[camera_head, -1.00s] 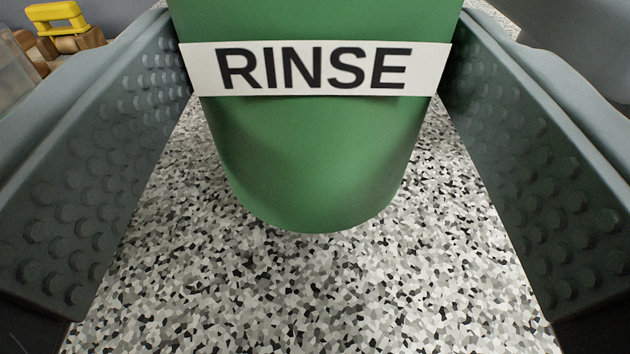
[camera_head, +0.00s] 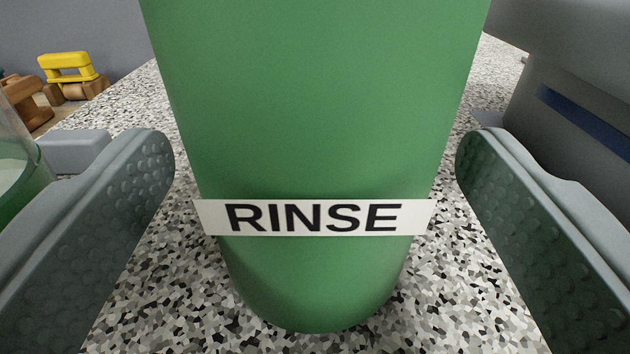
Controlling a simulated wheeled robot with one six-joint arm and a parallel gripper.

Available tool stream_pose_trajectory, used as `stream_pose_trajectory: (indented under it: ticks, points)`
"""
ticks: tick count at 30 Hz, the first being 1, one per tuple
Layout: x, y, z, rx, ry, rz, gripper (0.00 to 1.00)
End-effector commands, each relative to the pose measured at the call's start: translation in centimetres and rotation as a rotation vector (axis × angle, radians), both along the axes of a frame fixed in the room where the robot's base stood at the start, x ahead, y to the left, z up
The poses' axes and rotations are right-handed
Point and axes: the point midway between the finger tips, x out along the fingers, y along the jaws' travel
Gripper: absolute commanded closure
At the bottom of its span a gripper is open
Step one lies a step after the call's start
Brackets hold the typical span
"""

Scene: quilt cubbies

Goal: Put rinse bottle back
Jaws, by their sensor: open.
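The green rinse bottle (camera_head: 318,130) stands upright on the speckled counter, with a white label reading RINSE (camera_head: 315,217) low on its front. Its top is cut off by the upper edge of the view. My gripper (camera_head: 315,160) is open, with one bumpy grey finger on each side of the bottle. A gap of counter shows between each finger and the bottle, so neither finger appears to touch it.
The speckled counter (camera_head: 130,300) is bare around the bottle. A yellow and brown object (camera_head: 68,70) and brown wooden pieces (camera_head: 25,100) are at the back left. A clear container with green (camera_head: 20,160) is at the left edge. A grey body with a blue stripe (camera_head: 585,110) is at the right.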

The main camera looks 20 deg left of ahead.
Motion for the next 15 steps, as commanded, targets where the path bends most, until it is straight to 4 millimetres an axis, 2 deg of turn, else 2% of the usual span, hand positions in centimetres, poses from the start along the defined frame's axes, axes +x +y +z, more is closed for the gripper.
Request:
stream_pose_trajectory:
  ticks: [3, 7, 15]
  points:
    - [-0.1, 0.0, 0.3, 0.0, -0.001, 0.0, 0.17]
    - [-1.3, -0.4, 0.3, 0.0, -0.001, 0.0, 0.17]
    - [-5.9, -1.7, 0.3, 0.0, 0.0, 0.0, 0.17]
